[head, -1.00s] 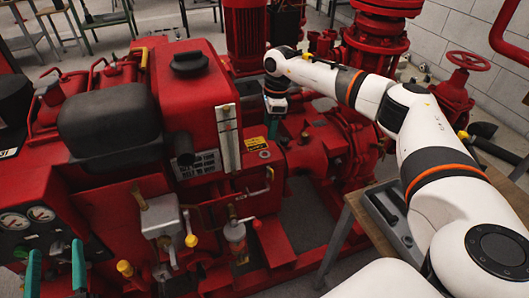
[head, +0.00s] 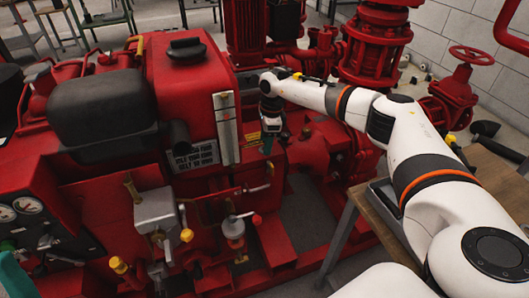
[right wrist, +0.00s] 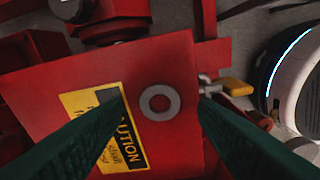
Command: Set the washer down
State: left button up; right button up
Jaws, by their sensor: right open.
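The washer (right wrist: 147,106) is a flat grey ring. In the right wrist view it lies on a flat red surface of the pumpset, just right of the yellow caution label (right wrist: 82,103). My right gripper (right wrist: 162,101) is open, with one green finger on each side of the washer in that view; I cannot tell how high the tips are above it. In the head view my right gripper (head: 268,146) points down over this surface and hides the washer. Only a green piece of my left gripper (head: 12,277) shows at the lower left edge.
The red engine block (head: 195,90) with its gauge strip stands left of my right gripper. A yellow-handled valve (right wrist: 236,87) sits beside the surface. Red pipes (head: 372,45) and a handwheel (head: 471,55) rise at the back right. A wooden table (head: 487,170) is at the right.

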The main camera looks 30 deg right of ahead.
jog(key=shift+f, duration=0.45)
jog(key=c, duration=1)
